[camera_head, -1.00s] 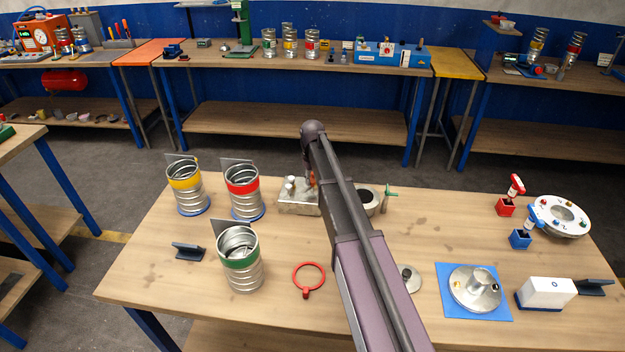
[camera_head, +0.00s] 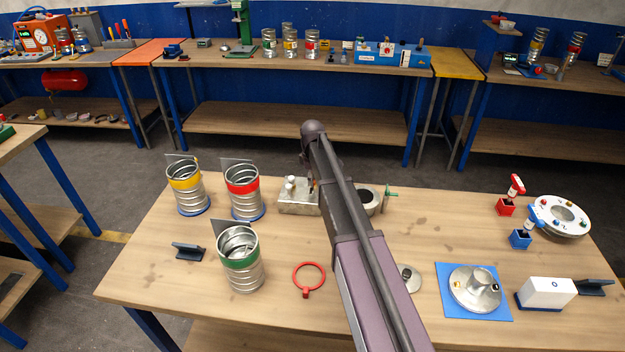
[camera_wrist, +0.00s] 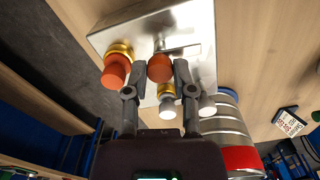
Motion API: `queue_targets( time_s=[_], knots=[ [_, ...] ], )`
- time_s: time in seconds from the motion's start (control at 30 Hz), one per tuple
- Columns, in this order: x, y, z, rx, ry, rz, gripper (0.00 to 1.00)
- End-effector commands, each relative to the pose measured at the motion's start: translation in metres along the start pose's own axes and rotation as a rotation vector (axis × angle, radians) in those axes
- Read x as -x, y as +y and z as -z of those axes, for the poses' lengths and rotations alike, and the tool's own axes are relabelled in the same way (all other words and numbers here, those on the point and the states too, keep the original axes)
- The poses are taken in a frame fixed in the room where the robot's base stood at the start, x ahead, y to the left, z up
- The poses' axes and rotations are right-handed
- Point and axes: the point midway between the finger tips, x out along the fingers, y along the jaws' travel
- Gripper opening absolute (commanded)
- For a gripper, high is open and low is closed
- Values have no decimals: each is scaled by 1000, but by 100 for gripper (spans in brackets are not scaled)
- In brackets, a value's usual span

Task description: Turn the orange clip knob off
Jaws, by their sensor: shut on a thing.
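In the wrist view, a metal box (camera_wrist: 190,30) carries two orange knobs and two white knobs. My gripper (camera_wrist: 161,72) has its fingers on either side of the middle orange knob (camera_wrist: 160,67) and is shut on it. The other orange knob (camera_wrist: 115,70), on a gold collar, stands to the left, outside the fingers. I cannot read any label telling which is the clip knob. White knobs show below (camera_wrist: 167,108) and to the right (camera_wrist: 207,105). In the head view, the metal box (camera_head: 298,209) sits at the table's far edge; my arm hides most of the gripper there.
Duct cans with yellow (camera_head: 186,184), red (camera_head: 242,188) and green (camera_head: 239,258) bands stand left of the box. A red ring (camera_head: 308,277) lies nearer. A metal flange on a blue mat (camera_head: 447,311) and a white box (camera_head: 547,292) lie right. Between them is bare wood.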

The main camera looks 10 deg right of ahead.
Motion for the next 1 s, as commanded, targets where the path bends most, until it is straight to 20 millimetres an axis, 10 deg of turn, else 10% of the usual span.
queue_targets(
  time_s=[0.33, 0.37, 0.4, 1.0],
  knots=[
    [0, -1, -1, 4, -2, 3, 0],
    [0, -1, -1, 4, -2, 3, 36],
    [0, -1, -1, 4, -2, 3, 48],
    [0, 0, 0, -30, -1, 0, 48]
  ],
)
